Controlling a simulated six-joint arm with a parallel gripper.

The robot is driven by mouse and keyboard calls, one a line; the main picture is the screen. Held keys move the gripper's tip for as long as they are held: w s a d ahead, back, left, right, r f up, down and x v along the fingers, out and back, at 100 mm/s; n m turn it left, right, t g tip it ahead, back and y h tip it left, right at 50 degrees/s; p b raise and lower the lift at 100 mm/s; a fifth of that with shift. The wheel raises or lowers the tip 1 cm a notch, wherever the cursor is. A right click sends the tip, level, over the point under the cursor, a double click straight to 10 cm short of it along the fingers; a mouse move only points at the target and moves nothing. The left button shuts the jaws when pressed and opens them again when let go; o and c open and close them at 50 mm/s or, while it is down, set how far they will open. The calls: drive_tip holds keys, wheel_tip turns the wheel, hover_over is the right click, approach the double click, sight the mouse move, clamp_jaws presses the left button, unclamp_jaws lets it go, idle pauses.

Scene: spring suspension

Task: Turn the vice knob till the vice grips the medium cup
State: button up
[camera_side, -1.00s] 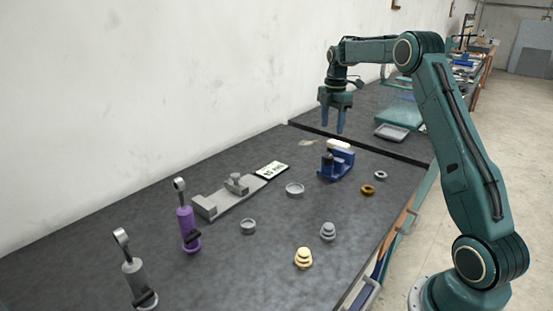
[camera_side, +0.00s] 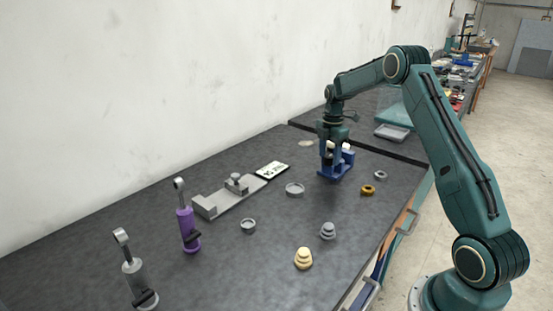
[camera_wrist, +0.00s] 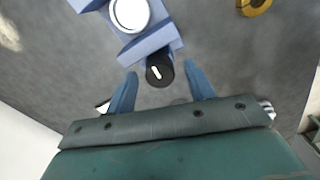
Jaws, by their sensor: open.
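The blue vice (camera_side: 345,168) stands on the dark bench, partly hidden by my gripper in the side view. In the wrist view the vice (camera_wrist: 150,42) shows at the top, with a round white cup-like piece (camera_wrist: 131,13) between its jaws. I cannot tell whether the jaws touch it or whether it is the medium cup. The dark vice knob (camera_wrist: 159,70) with a white mark sits between my two fingertips. My gripper (camera_wrist: 160,76) points down, open, one finger on each side of the knob with gaps showing. In the side view my gripper (camera_side: 327,158) is low over the vice.
A gold ring (camera_side: 367,190) and a grey ring (camera_side: 380,175) lie right of the vice. A shallow grey cup (camera_side: 294,189) lies to its left. A grey fixture (camera_side: 225,198), purple damper (camera_side: 188,228), and grey (camera_side: 328,231) and cream (camera_side: 303,258) stacked pieces stand nearer.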

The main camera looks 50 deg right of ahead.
drive_tip(key=c, duration=1)
drive_tip(key=shift+o, duration=0.2)
drive_tip(key=shift+m, duration=0.5)
drive_tip(key=m, duration=0.3)
drive_tip(key=shift+m, duration=2.5)
drive_tip(key=o, duration=1)
drive_tip(key=shift+c, duration=0.2)
